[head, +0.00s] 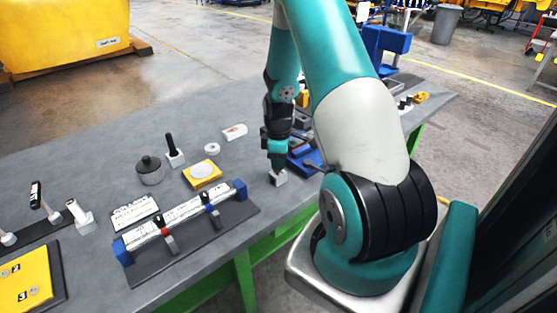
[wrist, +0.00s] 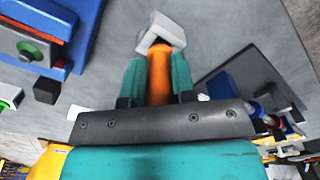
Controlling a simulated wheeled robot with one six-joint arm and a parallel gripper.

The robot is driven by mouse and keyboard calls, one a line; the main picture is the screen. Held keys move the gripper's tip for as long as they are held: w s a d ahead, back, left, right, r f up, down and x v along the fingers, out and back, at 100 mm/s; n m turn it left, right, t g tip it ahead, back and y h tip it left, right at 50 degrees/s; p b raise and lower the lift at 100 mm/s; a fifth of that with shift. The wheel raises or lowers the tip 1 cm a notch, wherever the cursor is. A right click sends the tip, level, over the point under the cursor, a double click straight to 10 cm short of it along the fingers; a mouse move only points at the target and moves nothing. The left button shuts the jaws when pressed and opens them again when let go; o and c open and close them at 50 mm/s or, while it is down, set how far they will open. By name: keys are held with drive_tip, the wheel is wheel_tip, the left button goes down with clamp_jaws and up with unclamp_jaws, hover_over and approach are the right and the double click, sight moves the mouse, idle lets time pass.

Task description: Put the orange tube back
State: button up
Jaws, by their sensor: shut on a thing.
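The orange tube (wrist: 159,78) is between the teal fingers of my gripper (wrist: 159,64) in the wrist view; the gripper is shut on it. The tube's far end meets a small whitish block (wrist: 162,27), which looks like a holder. I cannot tell how deep the tube sits in it. In the head view my gripper (head: 277,161) points down just above the same whitish block (head: 279,179), near the front edge of the table. The orange tube is hidden by the fingers there.
Left of my gripper stand a yellow block with a white disc (head: 202,174), a grey lidded pot (head: 151,170) and a black-handled piece in a white block (head: 174,152). A clamped white bar (head: 185,218) lies front left. Blue fixtures (head: 306,160) are close on the right.

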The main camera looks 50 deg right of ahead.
drive_tip(key=shift+f, duration=0.45)
drive_tip(key=shift+f, duration=0.15)
drive_tip(key=o, duration=0.8)
drive_tip(key=shift+o, duration=0.2)
